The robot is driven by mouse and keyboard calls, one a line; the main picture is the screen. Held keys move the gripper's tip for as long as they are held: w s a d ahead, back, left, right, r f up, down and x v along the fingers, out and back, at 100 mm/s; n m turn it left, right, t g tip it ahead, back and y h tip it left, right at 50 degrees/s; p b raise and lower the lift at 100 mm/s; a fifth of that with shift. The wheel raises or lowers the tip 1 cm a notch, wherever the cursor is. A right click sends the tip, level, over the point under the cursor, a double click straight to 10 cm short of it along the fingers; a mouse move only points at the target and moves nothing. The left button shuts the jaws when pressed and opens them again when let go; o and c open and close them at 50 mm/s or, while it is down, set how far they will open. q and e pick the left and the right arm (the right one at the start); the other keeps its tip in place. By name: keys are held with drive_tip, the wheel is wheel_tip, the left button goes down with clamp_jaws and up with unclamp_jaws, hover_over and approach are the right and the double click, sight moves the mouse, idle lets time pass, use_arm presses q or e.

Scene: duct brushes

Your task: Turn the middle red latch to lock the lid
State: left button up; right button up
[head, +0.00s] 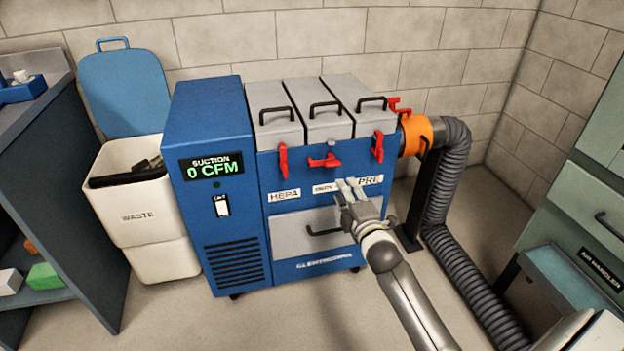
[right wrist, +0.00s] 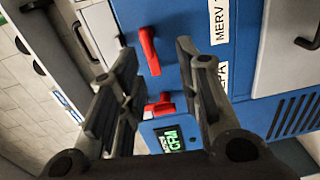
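The middle red latch (head: 325,161) lies sideways on the blue machine's front, below the middle grey lid (head: 327,122). The left red latch (head: 283,160) and right red latch (head: 377,147) hang upright. My right gripper (head: 349,184) is in front of the label row, below and slightly right of the middle latch. In the right wrist view, turned sideways, its fingers (right wrist: 157,75) are apart and empty. The middle latch (right wrist: 149,50) appears between them, beyond the tips, and the left latch (right wrist: 162,106) shows nearer the display. No contact is visible. My left gripper is out of view.
A suction display (head: 211,167) reads 0 CFM. An orange collar (head: 415,135) and grey hose (head: 452,160) stand to the right. A white waste bin (head: 140,215) and a dark shelf (head: 85,180) are at left. The floor in front is clear.

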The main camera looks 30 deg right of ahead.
sight(334, 166)
drive_tip(key=w, duration=0.1)
drive_tip(key=w+r, duration=0.1)
drive_tip(key=w, duration=0.1)
drive_tip(key=w+d+b, duration=0.1)
drive_tip(key=w, duration=0.1)
drive_tip(key=shift+r, duration=0.3)
drive_tip(key=b+x, duration=0.1)
drive_tip(key=x, duration=0.3)
drive_tip(key=shift+w+d, duration=0.1)
drive_tip(key=shift+w, duration=0.25)
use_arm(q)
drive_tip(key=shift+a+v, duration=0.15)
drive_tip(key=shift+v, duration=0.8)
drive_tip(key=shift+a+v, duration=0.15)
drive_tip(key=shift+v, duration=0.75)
use_arm(e)
drive_tip(key=shift+w+d, duration=0.1)
drive_tip(key=shift+w, duration=0.45)
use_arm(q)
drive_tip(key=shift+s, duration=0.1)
use_arm(e)
clamp_jaws()
